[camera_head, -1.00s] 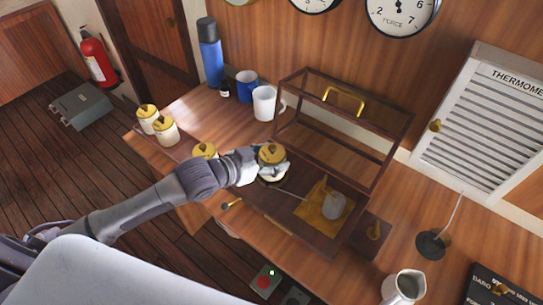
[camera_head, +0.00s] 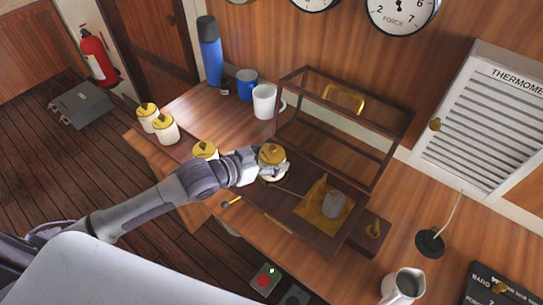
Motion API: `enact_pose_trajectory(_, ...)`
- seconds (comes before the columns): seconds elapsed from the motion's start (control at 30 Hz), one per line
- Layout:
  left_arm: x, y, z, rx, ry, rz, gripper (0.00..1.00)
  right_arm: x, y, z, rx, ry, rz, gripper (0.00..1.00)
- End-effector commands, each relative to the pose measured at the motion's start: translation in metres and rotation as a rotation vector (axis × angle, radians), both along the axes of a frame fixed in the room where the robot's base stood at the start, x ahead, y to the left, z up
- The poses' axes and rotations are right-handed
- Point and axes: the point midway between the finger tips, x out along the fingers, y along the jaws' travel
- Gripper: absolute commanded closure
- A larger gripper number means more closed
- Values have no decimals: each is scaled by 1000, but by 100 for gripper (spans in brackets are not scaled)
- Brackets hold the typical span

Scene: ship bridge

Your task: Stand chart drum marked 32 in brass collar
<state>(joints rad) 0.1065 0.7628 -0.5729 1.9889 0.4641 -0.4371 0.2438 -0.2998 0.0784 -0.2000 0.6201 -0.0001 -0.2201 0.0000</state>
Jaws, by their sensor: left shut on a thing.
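My left gripper (camera_head: 270,166) is shut on a white chart drum with a brass top (camera_head: 271,153). It holds the drum roughly upright over the left part of the dark wooden instrument base (camera_head: 292,228). The drum's lower end is hidden by the fingers, so I cannot tell whether it touches the base. I cannot make out the brass collar or any number. Two similar drums stand at the desk's left end, one (camera_head: 147,117) behind the other (camera_head: 165,128). A third drum (camera_head: 205,150) is partly hidden behind my left arm. My right gripper is not in view.
A glazed wooden case (camera_head: 392,150) with a brass handle stands open behind the base. A thin arm (camera_head: 293,193) and a grey cylinder (camera_head: 334,204) are on the base. A white mug (camera_head: 264,102), blue mug (camera_head: 247,84) and blue flask (camera_head: 210,52) stand behind. A jug (camera_head: 404,287) stands at right front.

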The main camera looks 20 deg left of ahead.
Motion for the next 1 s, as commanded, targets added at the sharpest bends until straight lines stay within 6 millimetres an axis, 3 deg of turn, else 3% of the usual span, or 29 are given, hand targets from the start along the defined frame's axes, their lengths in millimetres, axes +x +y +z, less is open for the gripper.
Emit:
enact_pose_trajectory(0.17,0,0,-4,-1,-2,0,74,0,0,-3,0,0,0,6)
enact_pose_trajectory(0.2,0,0,-3,-1,-2,0,27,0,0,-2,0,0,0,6)
enact_pose_trajectory(0.23,0,0,-3,-1,-2,0,22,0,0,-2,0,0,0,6)
enact_pose_trajectory(0.57,-1,0,-3,1,1,0,21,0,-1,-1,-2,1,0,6)
enact_pose_trajectory(1.0,-26,18,11,2,2,1,21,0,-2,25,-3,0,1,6)
